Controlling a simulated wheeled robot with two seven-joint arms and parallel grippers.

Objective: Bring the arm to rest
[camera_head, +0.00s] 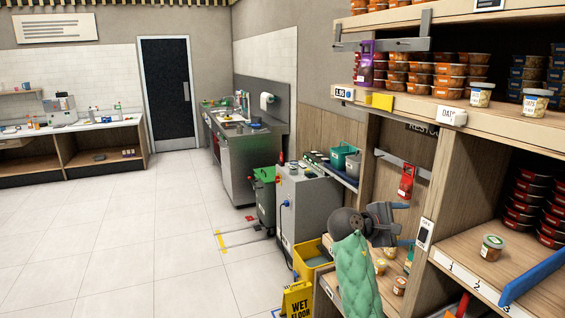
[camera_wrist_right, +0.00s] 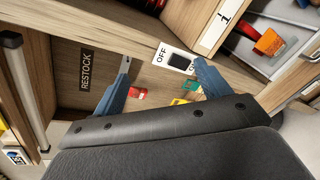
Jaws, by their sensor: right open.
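My right arm (camera_head: 357,280), in a green padded sleeve, comes up from the bottom of the head view in front of the shelving. Its right gripper (camera_head: 400,222) is raised beside the wooden shelf post. In the right wrist view my gripper (camera_wrist_right: 164,78) is open, its two blue fingers wide apart with nothing between them. A white OFF/ON switch plate (camera_wrist_right: 177,61) shows beyond the fingertips; it is also on the post in the head view (camera_head: 425,234). I cannot tell whether a finger touches it. My left gripper is not in view.
Shelving with stacked food tubs (camera_head: 445,80) stands close on the right. A blue bar (camera_head: 533,277) and a lidded tub (camera_head: 491,248) are on its lower shelf. A yellow wet floor sign (camera_head: 297,300) and a grey machine (camera_head: 306,205) stand left of my arm. The tiled floor (camera_head: 130,230) is clear.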

